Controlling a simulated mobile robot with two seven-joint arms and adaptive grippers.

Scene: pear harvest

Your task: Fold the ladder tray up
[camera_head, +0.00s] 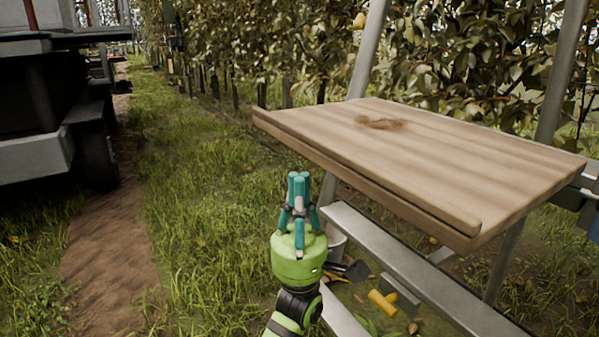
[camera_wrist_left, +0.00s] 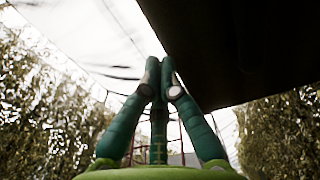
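The ladder tray (camera_head: 440,155) is a wooden board with a raised front lip and a dark knot. It lies about level across the metal ladder (camera_head: 400,262). My left gripper (camera_head: 298,178) points up, left of and below the tray's near edge in the head view. Its teal fingers are drawn together with nothing visible between them. In the left wrist view the fingertips (camera_wrist_left: 162,75) meet beside a dark flat surface (camera_wrist_left: 245,45), which looks like the tray's underside. I cannot tell whether they touch it. My right gripper is not in view.
Leafy trees (camera_head: 460,60) stand close behind the ladder. A dark vehicle (camera_head: 60,100) stands at the left beside a dirt track (camera_head: 110,230). A yellow-handled tool (camera_head: 383,304) lies low by the ladder. Open grass (camera_head: 200,190) lies left of my gripper.

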